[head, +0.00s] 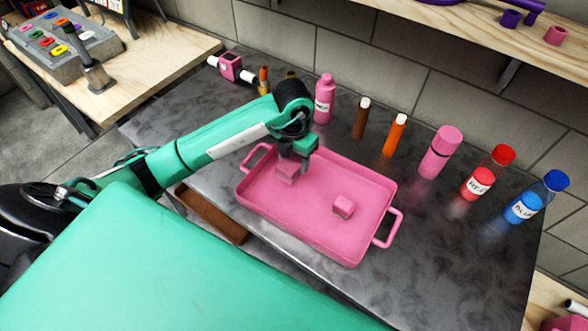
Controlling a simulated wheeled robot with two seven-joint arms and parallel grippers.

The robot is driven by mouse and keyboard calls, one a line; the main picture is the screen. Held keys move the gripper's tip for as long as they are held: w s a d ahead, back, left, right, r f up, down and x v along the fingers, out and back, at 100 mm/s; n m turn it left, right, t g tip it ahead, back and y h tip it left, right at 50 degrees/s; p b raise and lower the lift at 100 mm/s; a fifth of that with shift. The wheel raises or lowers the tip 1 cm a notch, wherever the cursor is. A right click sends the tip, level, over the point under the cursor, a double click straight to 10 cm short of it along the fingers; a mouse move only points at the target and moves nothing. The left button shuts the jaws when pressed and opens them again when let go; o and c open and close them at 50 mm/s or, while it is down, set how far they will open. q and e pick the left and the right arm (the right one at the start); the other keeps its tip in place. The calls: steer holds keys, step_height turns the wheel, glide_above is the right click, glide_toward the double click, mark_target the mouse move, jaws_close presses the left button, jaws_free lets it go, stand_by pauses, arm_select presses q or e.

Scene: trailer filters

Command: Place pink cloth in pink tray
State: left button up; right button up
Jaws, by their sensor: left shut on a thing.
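The pink tray (318,238) lies on the dark metal table, with a handle at each end. My left gripper (291,163) points down over the left part of the tray. It is shut on a small pink block-like piece (287,172), which may be the folded pink cloth. I cannot tell whether this piece touches the tray floor. A pink cube (344,206) sits in the right half of the tray. My right gripper is not in view.
Behind the tray stand a pink bottle (324,100), brown (361,119) and orange (395,135) tubes, a pink flask (440,152), and red (488,173) and blue (537,197) bottles. A pink-and-white roller-like object (231,68) lies at the back left. The table right of the tray is clear.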

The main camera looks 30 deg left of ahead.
mark_target(294, 171)
arm_select(q)
step_height(294, 171, down, 2)
steer(key=shift+f, duration=0.1)
step_height(294, 171, down, 4)
steer(key=shift+r+p, duration=0.25)
steer(key=shift+p, duration=0.1)
steer(key=shift+f, duration=0.1)
steer(key=shift+f, duration=0.1)
steer(key=o, duration=0.9)
steer(key=shift+o, duration=0.2)
